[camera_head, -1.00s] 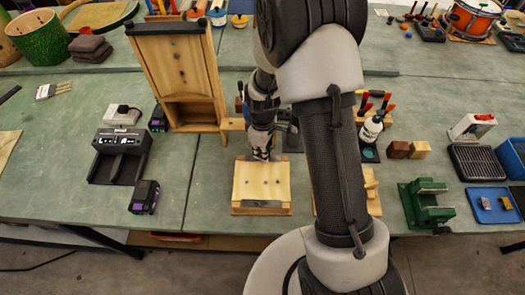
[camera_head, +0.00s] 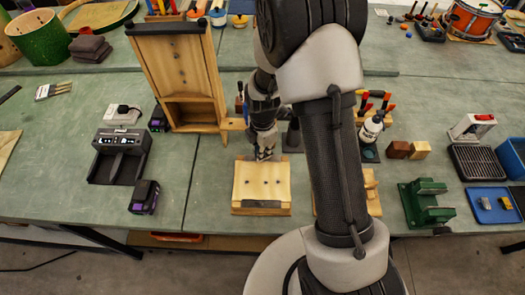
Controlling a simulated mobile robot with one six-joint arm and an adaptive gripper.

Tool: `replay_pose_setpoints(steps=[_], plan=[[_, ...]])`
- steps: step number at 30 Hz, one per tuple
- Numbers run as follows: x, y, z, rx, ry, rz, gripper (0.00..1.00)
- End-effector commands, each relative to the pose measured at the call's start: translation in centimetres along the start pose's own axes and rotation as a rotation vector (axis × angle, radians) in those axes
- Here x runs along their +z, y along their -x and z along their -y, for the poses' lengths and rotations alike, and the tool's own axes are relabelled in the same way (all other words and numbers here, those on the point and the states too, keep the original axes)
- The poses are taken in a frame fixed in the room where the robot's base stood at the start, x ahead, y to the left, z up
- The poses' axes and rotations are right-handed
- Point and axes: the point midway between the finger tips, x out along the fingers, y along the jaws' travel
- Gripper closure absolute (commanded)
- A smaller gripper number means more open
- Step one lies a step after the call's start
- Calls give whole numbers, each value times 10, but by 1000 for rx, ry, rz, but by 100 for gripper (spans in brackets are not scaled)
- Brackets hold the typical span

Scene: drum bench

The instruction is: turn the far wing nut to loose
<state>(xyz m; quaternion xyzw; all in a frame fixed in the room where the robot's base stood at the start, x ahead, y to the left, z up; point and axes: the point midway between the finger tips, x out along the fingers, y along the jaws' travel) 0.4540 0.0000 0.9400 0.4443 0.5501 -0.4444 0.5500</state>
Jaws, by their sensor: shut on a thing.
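A small wooden board (camera_head: 262,190) lies near the front edge of the bench, with a few small dark fittings on its top. My gripper (camera_head: 265,155) points down at the board's far edge. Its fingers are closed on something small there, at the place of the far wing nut. The nut itself is hidden by the fingers and too small to make out. My arm covers the area just right of the board.
A tall wooden frame (camera_head: 182,75) stands behind and left of the board. A black charger (camera_head: 120,155) and a battery (camera_head: 144,197) lie to the left. A green vise (camera_head: 427,203), a white bottle (camera_head: 371,129) and a blue tray (camera_head: 492,206) are to the right.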

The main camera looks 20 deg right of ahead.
Motion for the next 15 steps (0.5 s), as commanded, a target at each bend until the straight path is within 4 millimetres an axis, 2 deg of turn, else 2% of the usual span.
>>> replay_pose_setpoints(steps=[15], plan=[[0, 0, 0, 0, 490, 0, 100]])
